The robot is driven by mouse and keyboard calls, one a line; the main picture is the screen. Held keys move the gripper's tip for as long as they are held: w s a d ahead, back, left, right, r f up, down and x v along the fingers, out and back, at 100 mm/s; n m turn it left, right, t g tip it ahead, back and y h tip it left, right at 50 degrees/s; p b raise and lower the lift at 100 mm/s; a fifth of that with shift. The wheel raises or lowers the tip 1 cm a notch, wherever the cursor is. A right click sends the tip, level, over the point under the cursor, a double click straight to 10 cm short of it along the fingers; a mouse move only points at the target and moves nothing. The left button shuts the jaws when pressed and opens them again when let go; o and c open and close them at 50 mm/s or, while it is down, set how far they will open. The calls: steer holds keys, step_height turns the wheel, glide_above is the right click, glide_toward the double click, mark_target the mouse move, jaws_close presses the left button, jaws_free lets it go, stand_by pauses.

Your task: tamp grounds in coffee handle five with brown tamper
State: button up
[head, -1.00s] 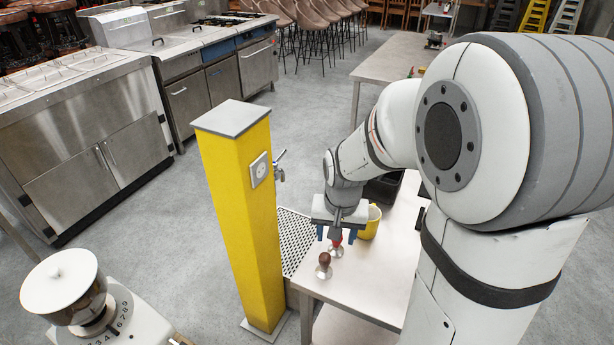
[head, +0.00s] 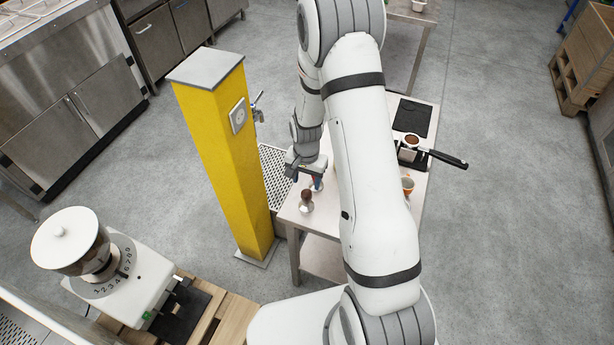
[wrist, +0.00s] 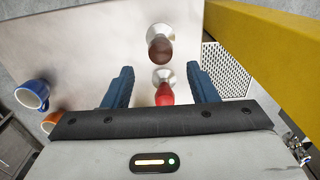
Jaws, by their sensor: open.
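The brown tamper (head: 306,201) stands near the left front corner of the table, handle up. In the wrist view the brown tamper (wrist: 160,48) lies just beyond my fingertips. A red-handled tamper (wrist: 163,90) shows between my two blue fingers, with gaps on both sides. My gripper (wrist: 159,70) is open and empty above the tampers; it also shows in the head view (head: 307,181). A coffee handle (head: 448,158) with brown grounds in its basket rests on a black stand at the table's right side. I cannot read any number on it.
A yellow post (head: 222,150) and a perforated grate (head: 275,168) stand left of the table (head: 290,215). A blue cup (wrist: 32,94) and an orange cup (wrist: 51,121) are at left in the wrist view. A black mat (head: 412,117) lies at the back. A grinder (head: 125,270) stands front left.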

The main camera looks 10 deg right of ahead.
mark_target(306, 192)
step_height(306, 192, down, 4)
steer(key=shift+f+b, duration=0.15)
steer(key=shift+b, duration=0.95)
step_height(306, 192, down, 5)
steer(key=b, duration=0.4)
steer(key=shift+r, duration=0.2)
steer(key=c, duration=1.1)
steer(key=shift+w+r+p, duration=0.1)
steer(key=shift+r+p, duration=1.6)
steer(key=shift+r, duration=1.4)
steer(key=shift+f, duration=0.1)
